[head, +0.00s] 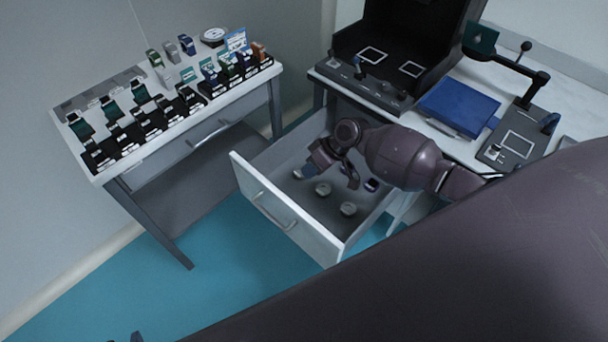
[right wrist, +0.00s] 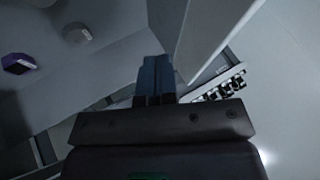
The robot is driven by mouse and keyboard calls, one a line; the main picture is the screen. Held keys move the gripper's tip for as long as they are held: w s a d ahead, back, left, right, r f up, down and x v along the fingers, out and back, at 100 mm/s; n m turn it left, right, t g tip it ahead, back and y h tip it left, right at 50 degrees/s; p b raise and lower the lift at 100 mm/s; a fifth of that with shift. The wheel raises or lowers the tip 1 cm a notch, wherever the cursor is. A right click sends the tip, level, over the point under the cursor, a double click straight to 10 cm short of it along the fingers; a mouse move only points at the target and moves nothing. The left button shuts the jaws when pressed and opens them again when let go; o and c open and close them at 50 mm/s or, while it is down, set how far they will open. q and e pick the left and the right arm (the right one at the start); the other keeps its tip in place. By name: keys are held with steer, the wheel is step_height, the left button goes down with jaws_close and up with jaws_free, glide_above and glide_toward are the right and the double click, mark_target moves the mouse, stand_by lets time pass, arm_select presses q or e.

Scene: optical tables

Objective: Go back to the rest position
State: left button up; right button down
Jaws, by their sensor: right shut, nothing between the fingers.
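My right gripper (head: 338,170) is over the open drawer (head: 290,222), pointing into it from the right side. In the right wrist view its fingers (right wrist: 155,80) are together with nothing between them. A small purple piece (head: 371,185) lies beside the gripper; a purple piece (right wrist: 18,64) also shows in the right wrist view. A small dark tip at the bottom edge of the head view may be my left gripper (head: 137,338); its fingers cannot be made out.
A white table (head: 95,172) at the left carries several watch-like items on stands. The right table (head: 470,140) holds a black booth (head: 395,55), a blue box (head: 458,106) and a device with an arm (head: 520,140). Blue floor (head: 225,270) is clear between the left table and drawer.

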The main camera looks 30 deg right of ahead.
steer(key=v, duration=0.6)
steer(key=shift+r, duration=0.2)
steer(key=w+r+t+h, duration=0.2)
steer(key=w+r+t, duration=0.1)
steer(key=w+t, duration=0.25)
steer(key=s+f+m+t+h, duration=0.1)
steer(key=s+f, duration=0.3)
steer(key=s, duration=0.9)
steer(key=s+a+f+m+t+h, duration=0.1)
steer(key=s+f+m+t+h, duration=0.1)
steer(key=s, duration=1.1)
step_height(320, 180, down, 2)
steer(key=shift+s+f+m+h, duration=0.2)
steer(key=shift+m+h, duration=0.4)
steer(key=shift+h, duration=0.5)
steer(key=shift+a+r+t+p, duration=0.1)
steer(key=shift+t+p, duration=0.15)
steer(key=shift+p, duration=0.05)
